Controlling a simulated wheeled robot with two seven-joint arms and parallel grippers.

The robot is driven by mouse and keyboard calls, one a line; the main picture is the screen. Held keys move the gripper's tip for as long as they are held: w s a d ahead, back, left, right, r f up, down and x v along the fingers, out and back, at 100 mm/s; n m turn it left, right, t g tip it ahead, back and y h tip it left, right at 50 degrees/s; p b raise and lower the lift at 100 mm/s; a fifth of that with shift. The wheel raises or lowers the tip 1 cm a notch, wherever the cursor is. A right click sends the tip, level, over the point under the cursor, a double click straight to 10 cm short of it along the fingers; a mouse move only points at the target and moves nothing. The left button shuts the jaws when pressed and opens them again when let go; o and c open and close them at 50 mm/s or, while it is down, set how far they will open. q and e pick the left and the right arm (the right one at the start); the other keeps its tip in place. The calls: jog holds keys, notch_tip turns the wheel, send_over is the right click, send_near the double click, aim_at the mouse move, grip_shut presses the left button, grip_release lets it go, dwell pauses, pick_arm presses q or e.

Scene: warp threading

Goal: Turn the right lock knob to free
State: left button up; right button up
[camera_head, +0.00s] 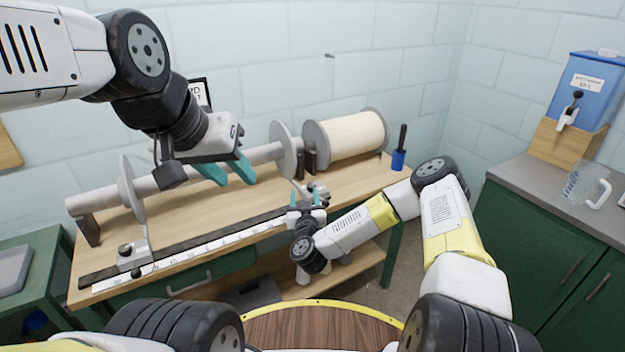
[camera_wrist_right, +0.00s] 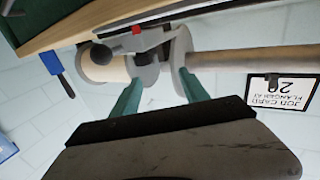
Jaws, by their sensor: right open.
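The right lock knob is hard to make out in the head view, where a small grey and dark fitting (camera_head: 322,188) stands beside my right gripper (camera_head: 306,195) at the right end of the ruler. In the right wrist view a grey bracket (camera_wrist_right: 146,72) with a dark and red part (camera_wrist_right: 136,32) lies just beyond the teal fingertips (camera_wrist_right: 158,78). My right gripper's fingers are apart, with no knob visibly clamped. The left lock fitting (camera_head: 133,256) has a dark knob at the ruler's left end. My left gripper (camera_head: 228,172) is open and empty above the bench.
A long roller with flanges (camera_head: 283,143) and a cream spool (camera_head: 350,136) lies along the wooden bench (camera_head: 365,178). A white ruler (camera_head: 215,243) runs along its front. A counter with a blue dispenser (camera_head: 582,88) is further right.

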aim_at(311, 189)
jog(key=w, duration=0.2)
jog(key=w+d+f+m+h, duration=0.1)
jog(key=w, duration=0.1)
jog(key=w+d+f+h, duration=0.1)
jog(key=w, duration=0.1)
jog(key=shift+w+m, duration=0.3)
jog(key=shift+m, duration=0.1)
jog(key=shift+c, duration=0.2)
grip_shut()
